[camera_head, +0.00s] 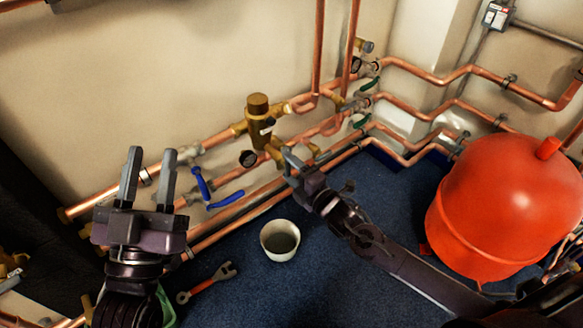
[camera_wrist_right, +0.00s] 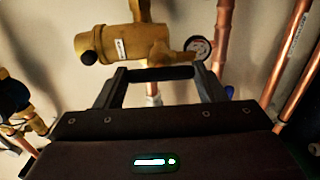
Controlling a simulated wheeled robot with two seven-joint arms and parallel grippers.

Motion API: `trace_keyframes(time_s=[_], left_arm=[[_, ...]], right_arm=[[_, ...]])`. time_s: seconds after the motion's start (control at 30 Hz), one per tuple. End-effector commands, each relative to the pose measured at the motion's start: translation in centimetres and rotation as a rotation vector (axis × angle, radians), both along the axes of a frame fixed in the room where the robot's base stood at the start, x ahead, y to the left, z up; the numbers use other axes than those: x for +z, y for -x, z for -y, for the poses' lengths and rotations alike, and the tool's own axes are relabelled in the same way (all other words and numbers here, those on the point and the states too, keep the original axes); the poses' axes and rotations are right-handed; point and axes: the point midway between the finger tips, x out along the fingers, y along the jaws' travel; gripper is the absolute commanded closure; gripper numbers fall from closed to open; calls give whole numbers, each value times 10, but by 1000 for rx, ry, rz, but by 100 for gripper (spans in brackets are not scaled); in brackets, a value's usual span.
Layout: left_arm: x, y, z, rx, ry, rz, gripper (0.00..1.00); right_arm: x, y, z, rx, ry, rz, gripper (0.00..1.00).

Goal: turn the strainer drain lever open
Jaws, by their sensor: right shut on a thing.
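The brass strainer body (camera_head: 260,122) sits on the copper pipework at the wall, with a round gauge (camera_head: 248,158) beside it. My right gripper (camera_head: 290,162) is at the brass fittings just below and right of it. In the right wrist view, a dark bar (camera_wrist_right: 158,74) spans between its fingers, below the brass body (camera_wrist_right: 115,45); it appears to be the strainer drain lever, and the gripper is shut on it. The lever's angle is hard to read. My left gripper (camera_head: 150,165) is open and empty, at the left in front of the pipes.
A white bucket (camera_head: 265,244) stands on the blue floor below the strainer. Blue-handled valves (camera_head: 203,186) are between the left gripper and the strainer. An orange-handled wrench (camera_head: 207,283) lies on the floor. A large red tank (camera_head: 500,205) stands at the right.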

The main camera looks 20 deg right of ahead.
Motion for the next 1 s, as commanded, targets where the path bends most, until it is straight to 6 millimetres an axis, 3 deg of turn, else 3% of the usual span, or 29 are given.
trace_keyframes(time_s=[0.5, 0.53, 0.67, 1.0], left_arm=[[-6, -2, 1, 0, -11, -28, 64], [-6, -2, 1, 0, -11, -28, 64], [-6, -2, 1, 0, -11, -28, 64], [-5, -3, 1, 0, -12, -29, 64]], right_arm=[[-2, 1, 0, 2, 20, 4, 59], [-1, 1, 0, 2, 21, 4, 32], [-1, 0, 0, 1, 19, 5, 16], [0, 1, 0, 1, 15, 5, 15]])
